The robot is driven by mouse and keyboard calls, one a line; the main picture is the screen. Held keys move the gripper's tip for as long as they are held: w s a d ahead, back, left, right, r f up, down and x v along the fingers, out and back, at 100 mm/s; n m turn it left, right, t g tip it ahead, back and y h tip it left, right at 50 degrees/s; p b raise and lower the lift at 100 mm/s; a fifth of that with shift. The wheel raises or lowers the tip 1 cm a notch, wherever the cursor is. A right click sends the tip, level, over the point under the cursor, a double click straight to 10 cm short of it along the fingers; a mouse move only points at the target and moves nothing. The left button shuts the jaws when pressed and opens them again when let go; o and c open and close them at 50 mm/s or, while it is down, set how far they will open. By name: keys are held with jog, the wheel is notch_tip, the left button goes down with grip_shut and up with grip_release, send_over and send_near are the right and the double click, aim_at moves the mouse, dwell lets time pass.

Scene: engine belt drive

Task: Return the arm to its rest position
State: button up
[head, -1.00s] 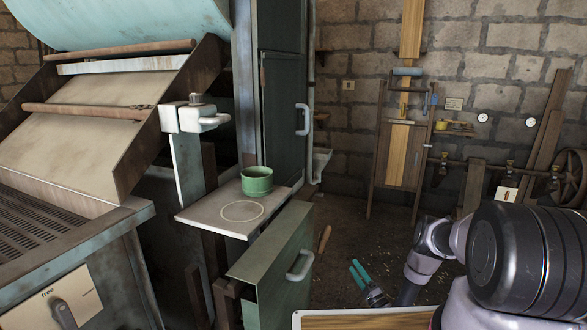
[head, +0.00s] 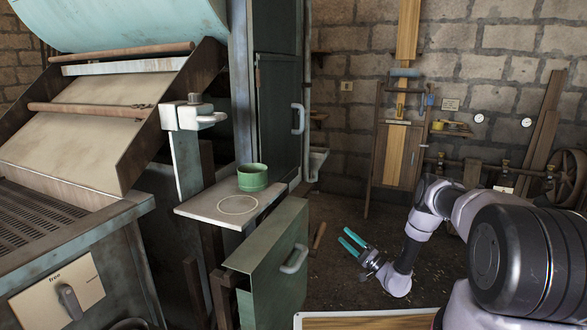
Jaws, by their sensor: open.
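My gripper (head: 345,237) has two teal fingers held apart, with nothing between them. It hangs in open space over the dark floor, to the right of the green drawer (head: 268,265), touching nothing that I can see. My arm (head: 425,222) reaches from the lower right, bends at a raised elbow and comes down to the gripper. The large dark joint near the camera hides part of the right side.
The green drawer stands open, its handle facing my gripper. A green cup (head: 252,177) stands on a small shelf (head: 205,210) beside a marked circle. A wooden-topped surface (head: 365,322) lies at the bottom edge. Wooden boards and a wheel (head: 567,178) stand by the brick wall.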

jog(key=w+a+r+n+g+y, duration=0.1)
jog(key=a+r+n+g+y, duration=0.1)
jog(key=r+g, duration=0.3)
jog(key=w+a+r+n+g+y, duration=0.1)
jog(key=a+r+n+g, duration=0.1)
jog(key=r, duration=0.6)
jog(key=s+a+r+n+g+h, duration=0.25)
jog(key=s+r+g, duration=0.25)
jog(key=r, duration=0.7)
jog(key=s+a+r+n+g+h, duration=0.25)
jog(key=s+r+g, duration=0.25)
jog(key=r, duration=0.7)
jog(key=s+d+r+m+t+h, duration=0.2)
jog(key=s+d+r+t+h, duration=0.1)
jog(key=s, duration=0.7)
jog(key=s+d+r+m+t+h, duration=0.2)
jog(key=s+d+r+h, duration=0.3)
jog(key=s+r, duration=0.3)
jog(key=s+d+r+m+t+h, duration=0.2)
jog(key=s+d+r+t+h, duration=0.2)
jog(key=s, duration=0.8)
notch_tip(320, 180, up, 2)
jog(key=shift+d+r+h, duration=0.2)
jog(key=shift+d+h, duration=0.2)
jog(key=shift+d, duration=0.25)
